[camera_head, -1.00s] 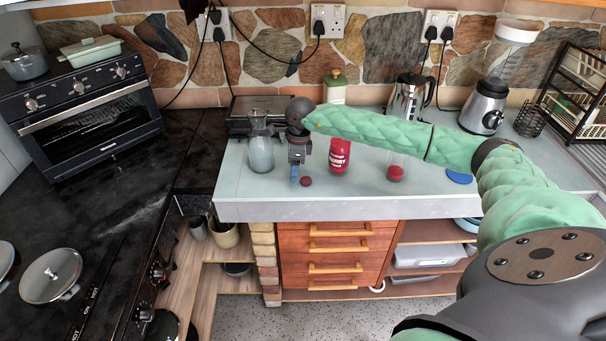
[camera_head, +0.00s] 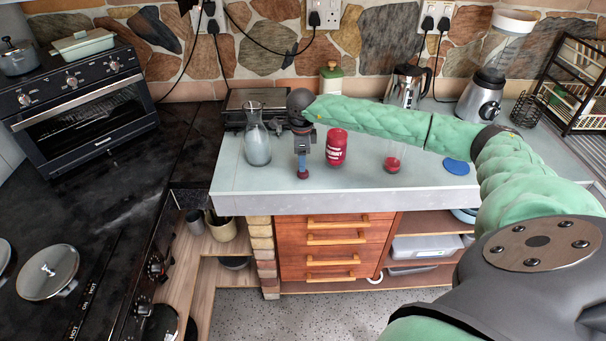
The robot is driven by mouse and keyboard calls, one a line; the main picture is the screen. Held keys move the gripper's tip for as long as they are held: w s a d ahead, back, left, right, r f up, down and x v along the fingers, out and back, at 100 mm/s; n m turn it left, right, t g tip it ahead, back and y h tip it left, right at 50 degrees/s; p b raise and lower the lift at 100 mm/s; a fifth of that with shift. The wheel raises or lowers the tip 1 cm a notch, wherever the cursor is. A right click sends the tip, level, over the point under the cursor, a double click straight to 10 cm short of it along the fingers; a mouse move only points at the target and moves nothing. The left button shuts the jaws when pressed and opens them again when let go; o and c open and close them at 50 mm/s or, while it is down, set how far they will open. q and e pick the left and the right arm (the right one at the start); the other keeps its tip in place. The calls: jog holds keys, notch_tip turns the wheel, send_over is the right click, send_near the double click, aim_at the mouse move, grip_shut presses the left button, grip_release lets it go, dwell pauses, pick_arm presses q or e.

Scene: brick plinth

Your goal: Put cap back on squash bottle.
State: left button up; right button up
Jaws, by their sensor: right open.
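The squash bottle (camera_head: 336,150) is red with white lettering and stands upright on the counter; its top is partly behind my right arm. A small dark red cap (camera_head: 303,175) lies on the counter to the left of the bottle, near the front edge. My right gripper (camera_head: 303,168) points down directly over the cap, with its blue-tipped fingers open and low at the cap. I cannot tell whether the fingers touch it. My left gripper is not in view.
A glass carafe (camera_head: 256,140) stands close to the left of my right gripper. A glass with some red drink (camera_head: 392,160) and a blue disc (camera_head: 456,167) are to the right.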

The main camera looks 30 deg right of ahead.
aim_at(303, 174)
jog(key=shift+s+d+f, duration=0.1)
jog(key=shift+s+f, duration=0.05)
jog(key=shift+f, duration=1.15)
jog(key=shift+s+f, duration=0.1)
jog(key=shift+f, duration=1.15)
jog(key=shift+c, duration=0.2)
jog(key=c, duration=1)
